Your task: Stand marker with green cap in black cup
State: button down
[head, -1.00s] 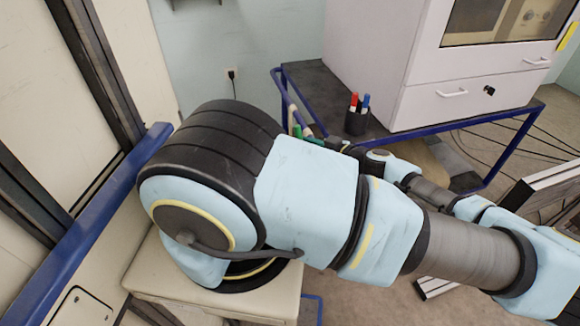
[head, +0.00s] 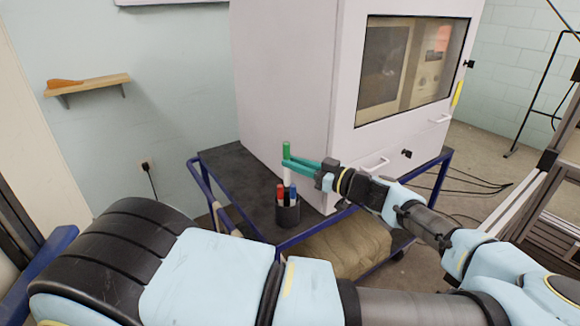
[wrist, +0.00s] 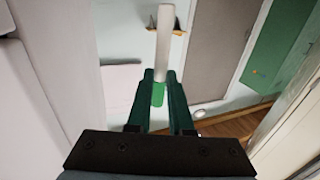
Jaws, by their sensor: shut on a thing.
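The marker with the green cap (head: 287,150) is upright, cap up, in the head view. My gripper (head: 288,163) is shut on it just below the cap, its green fingers reaching in from the right. The marker's white body hangs down toward the black cup (head: 288,216), between the red and blue markers. I cannot tell whether its lower tip is inside the cup or above it. In the wrist view the marker (wrist: 165,50) sits between my fingertips (wrist: 160,80), with its white body pointing away from the palm. The cup is not clear there.
A red marker (head: 280,193) and a blue marker (head: 293,194) stand in the cup. The cup is on a dark cart (head: 240,180) with blue rails, beside a large white cabinet (head: 285,80). The cart's left part is clear.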

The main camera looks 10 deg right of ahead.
jog(key=shift+f+b, duration=3.4)
jog(key=shift+f, duration=1.75)
jog(key=c, duration=0.7)
grip_release()
jog(key=shift+c, duration=0.2)
jog(key=b+v, duration=0.3)
jog(key=v, duration=0.7)
jog(key=shift+s+d, duration=0.25)
jog(key=shift+d+r, duration=0.1)
